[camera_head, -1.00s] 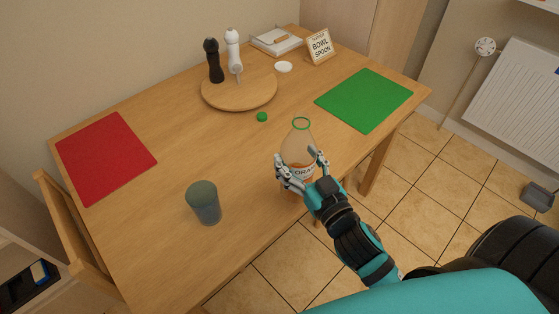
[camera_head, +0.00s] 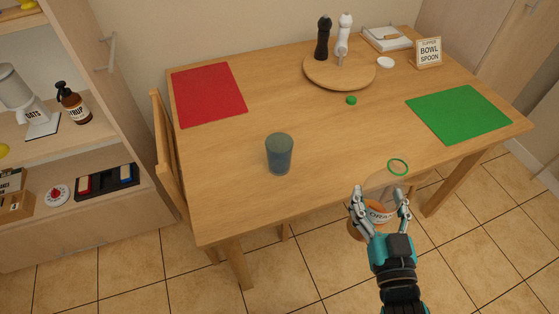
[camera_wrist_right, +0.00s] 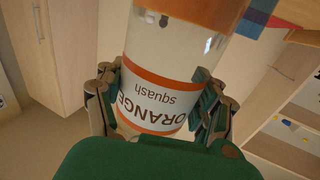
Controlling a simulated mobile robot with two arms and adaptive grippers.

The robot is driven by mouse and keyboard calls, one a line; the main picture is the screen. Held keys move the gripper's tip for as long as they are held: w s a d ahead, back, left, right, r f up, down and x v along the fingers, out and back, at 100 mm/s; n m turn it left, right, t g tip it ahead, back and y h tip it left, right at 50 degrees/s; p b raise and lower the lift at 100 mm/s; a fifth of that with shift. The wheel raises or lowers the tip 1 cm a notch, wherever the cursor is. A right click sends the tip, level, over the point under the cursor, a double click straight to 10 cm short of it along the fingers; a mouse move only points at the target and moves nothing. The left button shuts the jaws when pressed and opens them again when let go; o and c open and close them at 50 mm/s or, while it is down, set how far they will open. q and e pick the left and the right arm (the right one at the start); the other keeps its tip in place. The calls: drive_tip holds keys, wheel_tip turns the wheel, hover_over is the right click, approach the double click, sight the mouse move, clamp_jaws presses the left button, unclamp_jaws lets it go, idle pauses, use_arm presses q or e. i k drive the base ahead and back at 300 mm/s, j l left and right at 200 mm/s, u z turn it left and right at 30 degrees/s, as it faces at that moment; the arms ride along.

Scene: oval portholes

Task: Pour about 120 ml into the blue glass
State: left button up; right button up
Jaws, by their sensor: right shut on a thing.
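The blue glass (camera_head: 279,154) stands upright on the wooden table, left of the middle in the head view. My right gripper (camera_head: 380,206) is shut on a clear bottle (camera_head: 384,182) with an orange squash label and a green ring at its open mouth. The bottle is in front of the table's near edge, to the right of the glass and apart from it. In the right wrist view the bottle (camera_wrist_right: 165,75) sits between the fingers, with orange liquid at one end. A small green cap (camera_head: 351,100) lies on the table. My left gripper is not in view.
A red mat (camera_head: 208,94) lies at the left and a green mat (camera_head: 460,113) at the right of the table (camera_head: 300,115). A round board (camera_head: 325,73) with two mills stands at the back. A chair (camera_head: 167,150) is at the left end. The table around the glass is clear.

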sight(278, 146)
drive_tip(key=k+u, duration=0.15)
drive_tip(key=u, duration=0.2)
drive_tip(key=k+u, duration=0.2)
drive_tip(key=u, duration=0.2)
drive_tip(key=l+u, duration=0.3)
drive_tip(key=u, duration=0.2)
drive_tip(key=l+u, duration=0.3)
drive_tip(key=u, duration=0.15)
drive_tip(key=k+l, duration=0.1)
drive_tip(key=l, duration=0.4)
drive_tip(key=k, duration=0.05)
